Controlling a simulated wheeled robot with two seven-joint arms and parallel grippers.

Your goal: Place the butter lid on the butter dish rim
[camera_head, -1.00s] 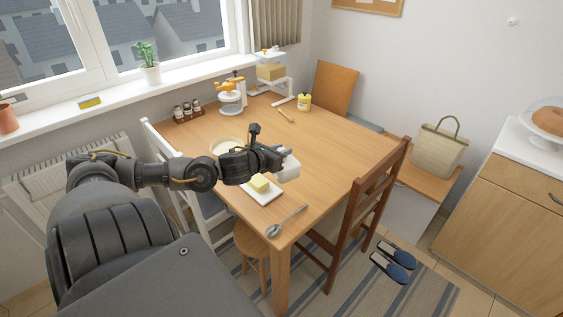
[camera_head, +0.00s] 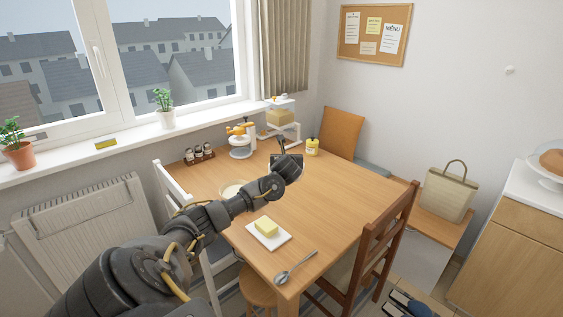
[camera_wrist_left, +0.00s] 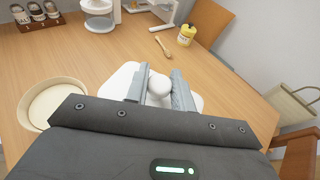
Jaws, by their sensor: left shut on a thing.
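The butter dish (camera_head: 281,241) is a flat white square plate with a yellow block of butter (camera_head: 266,228) on it, near the table's front edge in the head view. My left gripper (camera_head: 287,160) is above the table, farther back than the dish and apart from it. In the left wrist view, the fingers (camera_wrist_left: 159,88) are shut on the round knob of the white butter lid (camera_wrist_left: 118,82). The lid is mostly hidden behind my gripper in the head view. The dish is outside the wrist view.
A spoon (camera_head: 295,267) lies at the table's front corner. A cream bowl (camera_wrist_left: 52,103) stands left of my gripper. A yellow jar (camera_wrist_left: 186,35), a wooden utensil (camera_wrist_left: 162,46), a juicer (camera_head: 241,141) and a spice rack (camera_head: 199,155) stand toward the back. The table's right side is clear.

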